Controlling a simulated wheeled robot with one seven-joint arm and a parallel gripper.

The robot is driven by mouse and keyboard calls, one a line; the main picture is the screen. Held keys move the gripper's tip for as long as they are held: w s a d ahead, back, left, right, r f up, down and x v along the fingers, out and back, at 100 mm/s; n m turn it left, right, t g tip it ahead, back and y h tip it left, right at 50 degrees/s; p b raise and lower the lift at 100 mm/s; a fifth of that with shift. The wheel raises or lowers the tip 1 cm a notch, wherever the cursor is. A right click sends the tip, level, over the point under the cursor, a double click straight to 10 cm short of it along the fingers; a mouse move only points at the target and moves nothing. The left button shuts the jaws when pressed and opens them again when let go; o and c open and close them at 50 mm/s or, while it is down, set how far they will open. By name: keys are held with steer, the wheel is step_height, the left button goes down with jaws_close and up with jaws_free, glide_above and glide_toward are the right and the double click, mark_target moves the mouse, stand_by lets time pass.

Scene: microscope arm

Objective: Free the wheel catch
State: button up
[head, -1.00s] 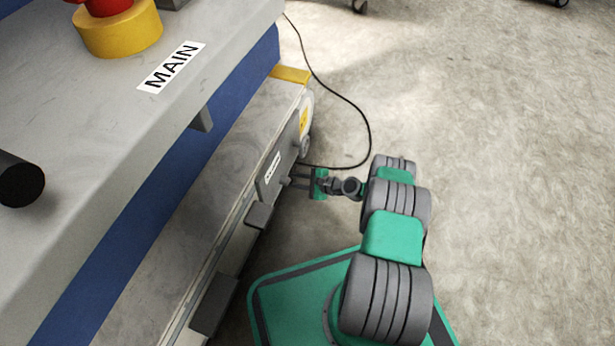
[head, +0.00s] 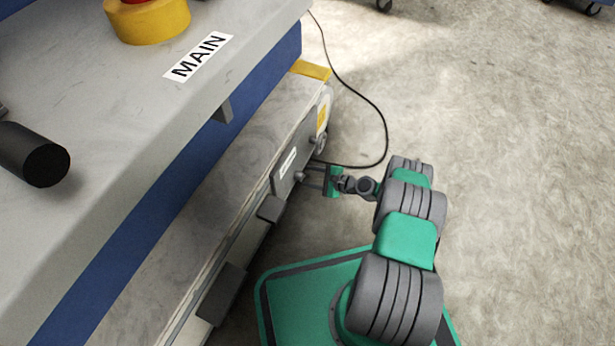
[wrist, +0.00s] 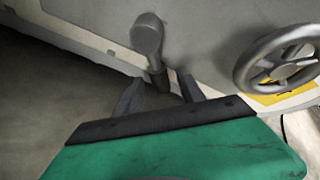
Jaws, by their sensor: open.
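The catch is probably the grey lever (wrist: 149,38) with a rounded head and a short stem, on the grey panel in the wrist view. Its stem slants down to the right. A grey spoked handwheel (wrist: 280,60) sits to its right. My gripper (wrist: 158,84) is open, and the stem's lower end shows between its two fingertips. I cannot tell whether they touch it. In the head view my gripper (head: 312,179) reaches the small side panel (head: 285,172) from the right. The lever is too small there to make out clearly.
The bench top (head: 130,125) with a "MAIN" label (head: 198,57) overhangs at the left. A black handle (head: 40,160) and a yellow-based red button (head: 148,20) are on it. A black cable (head: 386,135) lies on the floor beyond my gripper. The floor at right is open.

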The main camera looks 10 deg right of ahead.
steer(key=p+v, duration=0.2)
steer(key=v, duration=0.5)
steer(key=shift+s+d+r+p, duration=0.2)
steer(key=shift+s+d+p, duration=0.05)
steer(key=shift+p, duration=0.1)
